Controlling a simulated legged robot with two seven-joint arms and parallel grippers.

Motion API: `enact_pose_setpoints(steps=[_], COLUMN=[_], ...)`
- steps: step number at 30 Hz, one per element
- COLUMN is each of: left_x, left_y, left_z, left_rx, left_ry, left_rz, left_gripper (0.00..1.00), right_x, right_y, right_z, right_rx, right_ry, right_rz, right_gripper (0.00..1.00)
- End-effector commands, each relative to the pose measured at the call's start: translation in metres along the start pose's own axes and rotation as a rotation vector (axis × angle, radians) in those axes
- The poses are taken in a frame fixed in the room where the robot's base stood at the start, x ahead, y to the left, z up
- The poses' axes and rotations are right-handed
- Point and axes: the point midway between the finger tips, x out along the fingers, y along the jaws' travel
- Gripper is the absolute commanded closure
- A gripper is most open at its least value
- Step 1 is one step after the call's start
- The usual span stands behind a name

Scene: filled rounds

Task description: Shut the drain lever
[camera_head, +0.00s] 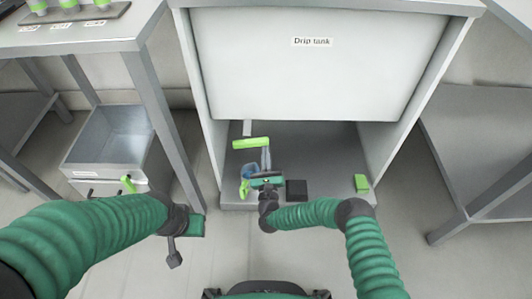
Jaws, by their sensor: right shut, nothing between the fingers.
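The drip tank (312,80) is a large white box with a "Drip tank" label. My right gripper (265,172) is just below the bar, near a grey-blue part. It is shut and empty; whether it touches the bar I cannot tell. A second lime-green piece (245,188) shows left of the gripper, partly hidden. My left gripper (184,246) hangs to the left, in front of the table leg; its fingers are not clear.
A dark block (296,190) and a small lime-green block (361,182) are on the grey base shelf (335,150). Another table (490,140) is at right. The floor between is clear.

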Motion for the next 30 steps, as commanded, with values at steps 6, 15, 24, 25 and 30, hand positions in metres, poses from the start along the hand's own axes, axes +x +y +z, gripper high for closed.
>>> enact_pose_setpoints(steps=[6, 15, 24, 25, 30], left_x=[-0.004, -0.016, -0.042, -0.045, -0.06], left_y=[0.0, 0.0, 0.0, 0.0, 0.0], left_z=[-0.001, -0.004, -0.01, -0.011, -0.014], left_rx=[0.0, 0.0, 0.0, 0.0, 0.0], left_ry=[0.0, 0.0, 0.0, 0.0, 0.0], left_rz=[0.0, 0.0, 0.0, 0.0, 0.0], left_gripper=[0.64, 0.64, 0.64, 0.64, 0.64], right_x=[0.001, 0.004, 0.009, 0.009, 0.012], right_y=[-0.001, -0.005, -0.009, -0.009, -0.008], right_z=[0.003, 0.013, 0.034, 0.036, 0.047], right_rx=[-0.031, -0.142, -0.398, -0.425, -0.582], right_ry=[-0.001, -0.001, -0.002, -0.002, -0.002], right_rz=[0.008, 0.037, 0.1, 0.107, 0.148], right_gripper=[1.0, 1.0, 1.0, 1.0, 1.0])
